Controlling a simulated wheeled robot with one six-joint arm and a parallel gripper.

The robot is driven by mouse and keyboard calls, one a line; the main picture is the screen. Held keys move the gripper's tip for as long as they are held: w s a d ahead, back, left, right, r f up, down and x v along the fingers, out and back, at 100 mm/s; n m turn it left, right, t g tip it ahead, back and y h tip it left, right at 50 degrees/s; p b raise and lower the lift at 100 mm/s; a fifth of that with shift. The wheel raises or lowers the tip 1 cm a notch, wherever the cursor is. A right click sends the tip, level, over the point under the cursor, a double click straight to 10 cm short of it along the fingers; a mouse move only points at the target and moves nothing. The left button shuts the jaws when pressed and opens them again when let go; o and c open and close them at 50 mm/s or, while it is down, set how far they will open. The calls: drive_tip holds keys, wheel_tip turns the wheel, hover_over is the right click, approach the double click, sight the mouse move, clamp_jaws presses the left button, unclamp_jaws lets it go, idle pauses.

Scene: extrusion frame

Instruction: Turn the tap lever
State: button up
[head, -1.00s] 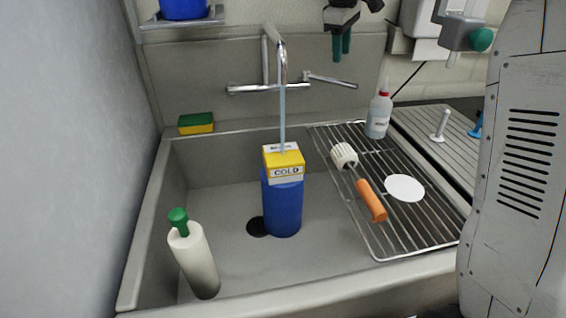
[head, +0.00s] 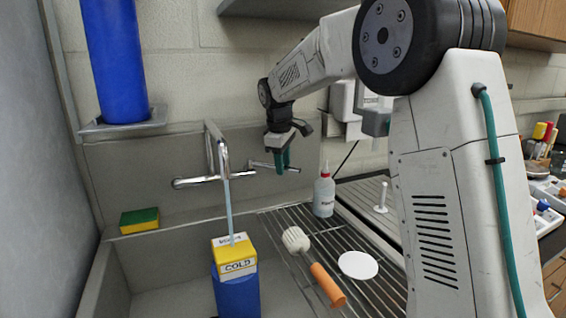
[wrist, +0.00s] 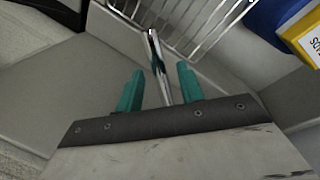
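The chrome tap (head: 195,182) is fixed to the back wall of the sink, and water runs from its spout. Its thin lever (head: 260,165) points right from the tap body. My gripper (head: 284,162) has teal fingers and is low over the lever's outer part. In the wrist view the lever (wrist: 154,48) lies in the gap between the two fingers of my gripper (wrist: 160,70), which stand apart. I see space on both sides of the lever, and contact cannot be told.
A sponge (head: 139,220) is at the left.

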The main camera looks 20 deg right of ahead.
drive_tip(key=shift+c, duration=0.4)
clamp_jaws()
drive_tip(key=shift+a, duration=0.1)
drive_tip(key=s+a+m+g, duration=0.1)
drive_tip(key=s+a+m, duration=0.1)
drive_tip(key=a+m, duration=0.5)
drive_tip(key=shift+s+a+m+g+h, duration=0.3)
drive_tip(key=shift+s+a+m, duration=0.1)
drive_tip(key=shift+m, duration=0.7)
